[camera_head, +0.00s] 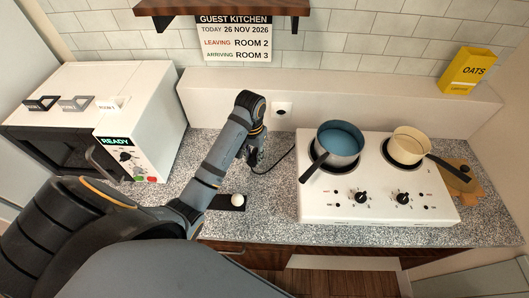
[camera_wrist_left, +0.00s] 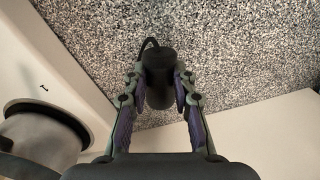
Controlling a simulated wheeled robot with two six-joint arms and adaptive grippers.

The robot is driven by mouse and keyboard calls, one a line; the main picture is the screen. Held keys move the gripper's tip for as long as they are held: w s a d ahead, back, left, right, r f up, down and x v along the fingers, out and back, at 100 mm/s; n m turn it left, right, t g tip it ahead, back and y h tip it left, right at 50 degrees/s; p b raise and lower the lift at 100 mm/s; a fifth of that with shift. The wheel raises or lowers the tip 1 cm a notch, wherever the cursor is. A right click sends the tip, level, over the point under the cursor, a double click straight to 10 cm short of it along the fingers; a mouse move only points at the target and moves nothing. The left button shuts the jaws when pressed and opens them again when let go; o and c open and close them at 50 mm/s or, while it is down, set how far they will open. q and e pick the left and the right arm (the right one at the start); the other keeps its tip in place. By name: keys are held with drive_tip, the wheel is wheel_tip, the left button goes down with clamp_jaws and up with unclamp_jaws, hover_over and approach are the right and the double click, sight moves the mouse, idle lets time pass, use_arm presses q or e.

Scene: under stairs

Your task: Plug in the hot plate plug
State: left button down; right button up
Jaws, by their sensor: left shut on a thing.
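My left gripper (camera_head: 254,156) is low over the counter, left of the white hot plate (camera_head: 320,208). In the left wrist view, my left gripper (camera_wrist_left: 159,88) is shut on a dark round plug (camera_wrist_left: 158,70), with its cord leaving at the far end. The black cord (camera_head: 277,165) runs between the gripper and the hot plate. A wall socket (camera_head: 282,109) shows on the pale ledge behind, up and right of the gripper, with nothing plugged in. The plug is apart from it. The plug's prongs are hidden. My right gripper is not in view.
A blue pot (camera_head: 340,140) and a cream pan (camera_head: 408,146) stand on the hot plate. A white oven (camera_head: 130,85) stands left.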

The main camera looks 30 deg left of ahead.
use_arm(q)
drive_tip(key=s+a+r+b, duration=0.1)
drive_tip(key=s+a+r, duration=0.3)
drive_tip(key=s, duration=0.4)
drive_tip(key=shift+a+r, duration=0.15)
drive_tip(key=shift+a, duration=0.3)
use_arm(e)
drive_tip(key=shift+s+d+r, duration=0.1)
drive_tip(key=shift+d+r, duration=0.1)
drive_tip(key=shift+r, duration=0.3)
use_arm(q)
drive_tip(key=c, duration=1.8)
unclamp_jaws()
drive_tip(key=shift+w, duration=0.1)
clamp_jaws()
